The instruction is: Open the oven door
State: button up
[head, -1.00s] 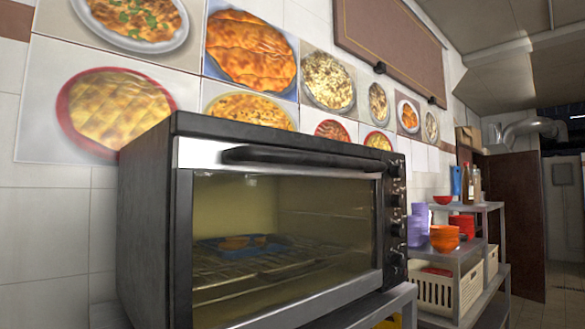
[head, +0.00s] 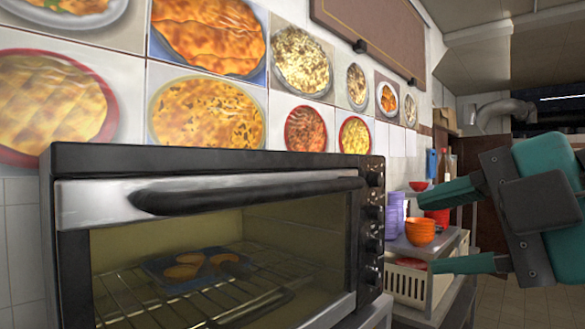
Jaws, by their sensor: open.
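The black oven (head: 215,163) stands at the left and centre of the head view. Its glass door (head: 300,245) is shut, with a dark horizontal handle (head: 245,195) along the top edge. Through the glass I see a wire rack (head: 225,300) and a blue tray (head: 165,275) with several orange-brown pieces on it. My gripper (head: 418,228) is at the right of the view, its two teal and black fingers spread apart and pointing left. It is empty, to the right of the oven's knobs, and apart from the handle.
A metal shelf (head: 445,250) stands behind my gripper, with orange bowls (head: 420,231), purple cups (head: 396,215) and a cream basket (head: 405,285). Food pictures (head: 208,110) cover the tiled wall above the oven. Floor shows at the lower right.

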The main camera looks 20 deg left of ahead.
aim_at(297, 190)
notch_tip(297, 190, up, 6)
jog(key=a+n+y, duration=0.2)
jog(key=n, duration=0.2)
jog(key=p+x, duration=0.2)
jog(key=x, duration=0.3)
jog(key=p+x, duration=0.3)
jog(key=x, duration=0.2)
jog(key=f+p+x, duration=0.1)
jog(key=p+x, duration=0.1)
jog(key=x, duration=0.3)
jog(key=shift+w, duration=0.15)
jog(key=shift+w+a+f+p, duration=0.1)
jog(key=shift+a+p, duration=0.1)
jog(key=shift+a, duration=0.1)
jog(key=shift+w+a+f+p, duration=0.1)
jog(key=shift+w+a+p, duration=0.1)
jog(key=shift+a, duration=0.1)
jog(key=shift+d, duration=0.15)
grip_shut()
